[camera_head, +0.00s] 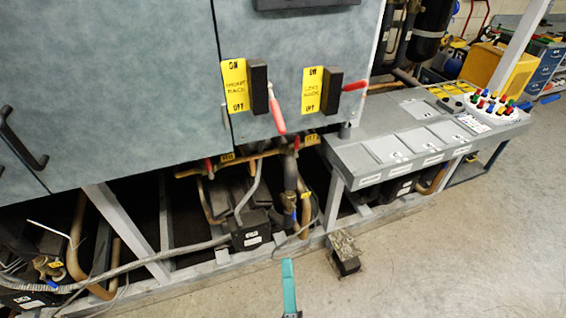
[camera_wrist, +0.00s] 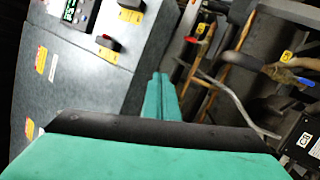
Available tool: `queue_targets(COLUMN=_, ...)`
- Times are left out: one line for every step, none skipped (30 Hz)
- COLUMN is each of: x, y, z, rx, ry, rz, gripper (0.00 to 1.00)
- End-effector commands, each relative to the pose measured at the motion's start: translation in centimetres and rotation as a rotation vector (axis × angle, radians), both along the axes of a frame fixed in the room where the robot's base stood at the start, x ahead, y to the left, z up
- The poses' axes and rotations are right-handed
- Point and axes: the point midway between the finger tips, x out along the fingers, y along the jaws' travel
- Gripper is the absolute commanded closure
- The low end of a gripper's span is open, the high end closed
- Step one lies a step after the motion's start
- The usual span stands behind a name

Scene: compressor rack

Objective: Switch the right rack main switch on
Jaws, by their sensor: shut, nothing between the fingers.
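Two rotary switches sit side by side on the grey cabinet front in the head view, each with a yellow ON/OFF label. The left switch (camera_head: 259,88) has its red handle pointing down, toward OFF. The right switch (camera_head: 332,92) has its red handle pointing right, roughly level. The smaller label words are too blurred to tell which is the right rack's. My gripper (camera_head: 288,268) shows as a teal tip at the bottom, below and apart from both switches. In the wrist view my gripper (camera_wrist: 161,76) has its teal fingers together and empty, with a red-handled switch (camera_wrist: 107,43) beyond to the left.
Copper pipes and valves (camera_head: 292,150) run under the cabinet. A grey bench panel (camera_head: 400,135) with coloured knobs (camera_head: 492,105) juts out at right. A small metal block (camera_head: 344,252) stands on the floor. The floor at lower right is clear.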

Motion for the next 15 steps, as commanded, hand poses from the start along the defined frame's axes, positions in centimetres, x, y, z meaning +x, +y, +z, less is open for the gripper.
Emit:
queue_targets(x=1.6, y=-0.3, z=1.4, rx=-0.105, ry=-0.056, rz=-0.044, gripper=1.00)
queue_targets(x=2.3, y=-0.4, z=2.1, rx=-0.175, ry=-0.087, rz=-0.075, gripper=1.00)
queue_targets(x=3.4, y=-0.6, z=3.0, rx=-0.265, ry=-0.126, rz=-0.117, gripper=1.00)
queue_targets(x=4.1, y=-0.7, z=3.8, rx=-0.334, ry=-0.159, rz=-0.151, gripper=1.00)
queue_targets(x=4.9, y=-0.8, z=4.5, rx=-0.400, ry=-0.188, rz=-0.185, gripper=1.00)
queue_targets(x=5.9, y=-0.9, z=5.6, rx=-0.489, ry=-0.231, rz=-0.235, gripper=1.00)
queue_targets(x=6.6, y=-1.0, z=6.4, rx=-0.555, ry=-0.261, rz=-0.272, gripper=1.00)
queue_targets(x=7.3, y=-1.1, z=7.2, rx=-0.617, ry=-0.290, rz=-0.310, gripper=1.00)
queue_targets(x=8.2, y=-1.2, z=8.3, rx=-0.701, ry=-0.330, rz=-0.363, gripper=1.00)
queue_targets(x=8.8, y=-1.4, z=9.1, rx=-0.759, ry=-0.356, rz=-0.402, gripper=1.00)
queue_targets(x=9.4, y=-1.5, z=9.8, rx=-0.816, ry=-0.384, rz=-0.441, gripper=1.00)
queue_targets(x=10.1, y=-1.6, z=10.8, rx=-0.885, ry=-0.416, rz=-0.491, gripper=1.00)
queue_targets(x=10.6, y=-1.7, z=11.4, rx=-0.932, ry=-0.437, rz=-0.526, gripper=1.00)
queue_targets(x=11.0, y=-1.7, z=12.0, rx=-0.976, ry=-0.458, rz=-0.559, gripper=1.00)
queue_targets(x=11.5, y=-1.8, z=12.8, rx=-1.029, ry=-0.482, rz=-0.601, gripper=1.00)
